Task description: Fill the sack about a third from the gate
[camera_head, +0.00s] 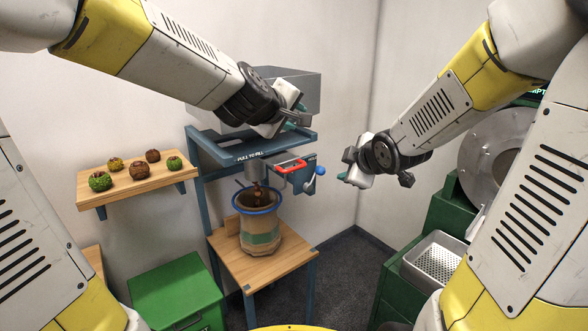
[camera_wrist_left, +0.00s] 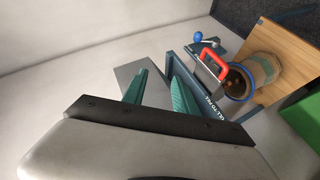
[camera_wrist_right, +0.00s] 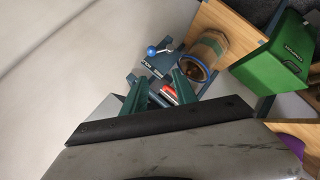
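The burlap sack (camera_head: 262,236) with a blue rim and green band stands upright on a wooden stand under the spout. Brown chestnuts (camera_head: 258,196) show between the spout and the sack's mouth, and brown pieces (camera_wrist_left: 234,80) show inside the mouth in the left wrist view. The fill level is unclear. The gate's red handle (camera_head: 291,166) is on the blue frame marked "PULL TO FILL"; it also shows in the left wrist view (camera_wrist_left: 211,62). My left gripper (camera_head: 296,108) is open and empty by the hopper. My right gripper (camera_head: 350,178) is open and empty, right of the gate.
A grey hopper (camera_head: 292,92) tops the blue frame. A blue-ball lever (camera_head: 320,171) sits beside the gate. A green box (camera_head: 176,290) stands low left. A green machine with a perforated tray (camera_head: 436,262) is at right.

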